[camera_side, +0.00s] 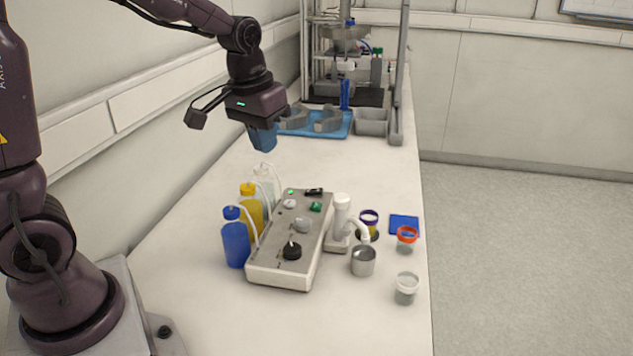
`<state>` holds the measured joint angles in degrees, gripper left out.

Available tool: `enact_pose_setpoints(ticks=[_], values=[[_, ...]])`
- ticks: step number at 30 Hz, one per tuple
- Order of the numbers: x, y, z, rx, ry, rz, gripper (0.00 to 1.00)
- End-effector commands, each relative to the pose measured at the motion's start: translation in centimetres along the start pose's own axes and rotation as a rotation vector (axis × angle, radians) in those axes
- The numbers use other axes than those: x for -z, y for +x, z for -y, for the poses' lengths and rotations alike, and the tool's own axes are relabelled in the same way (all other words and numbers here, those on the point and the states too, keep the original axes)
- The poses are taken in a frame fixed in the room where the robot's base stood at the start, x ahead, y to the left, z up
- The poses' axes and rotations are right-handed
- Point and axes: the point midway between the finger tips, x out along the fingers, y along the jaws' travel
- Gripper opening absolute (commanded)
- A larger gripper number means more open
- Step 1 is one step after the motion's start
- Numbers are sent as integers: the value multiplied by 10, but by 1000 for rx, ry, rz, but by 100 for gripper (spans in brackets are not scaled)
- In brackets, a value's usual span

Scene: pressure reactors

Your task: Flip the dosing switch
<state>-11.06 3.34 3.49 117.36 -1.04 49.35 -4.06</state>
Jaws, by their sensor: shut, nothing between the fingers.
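A pale control box (278,262) lies on the white bench with knobs, small switches and lights on its sloped top. A black knob (292,251) is near its front end and a grey knob (303,225) is in the middle. A green switch (316,207) and a black switch (314,191) are toward the far end, beside a small green light. I cannot tell which one is the dosing switch. My gripper (264,147) is shut and empty.
Blue (236,240), yellow (251,213) and clear bottles with tubes stand left of the box. A white spout (342,220), a metal cup (363,261) and several small jars stand to its right. A blue tray (342,131) and a metal frame (398,95) are behind.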

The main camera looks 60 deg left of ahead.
Motion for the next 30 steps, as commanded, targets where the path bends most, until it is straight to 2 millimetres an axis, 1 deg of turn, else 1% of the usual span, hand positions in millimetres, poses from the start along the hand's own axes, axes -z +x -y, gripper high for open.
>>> enact_pose_setpoints(ticks=[1,3,5,9,12,15,17,18,21,24,30], values=[[15,13,6,8,-35,15,0],[35,29,14,18,-80,23,0],[52,43,23,27,-121,27,0],[89,80,43,49,-215,26,0],[113,102,56,63,-276,9,0],[137,118,66,72,-330,-24,0],[150,120,68,72,-356,-55,0],[159,118,68,69,-369,-78,0],[175,106,68,58,-402,-132,0],[176,106,68,54,-430,-140,0],[175,106,68,54,-432,-139,0]])
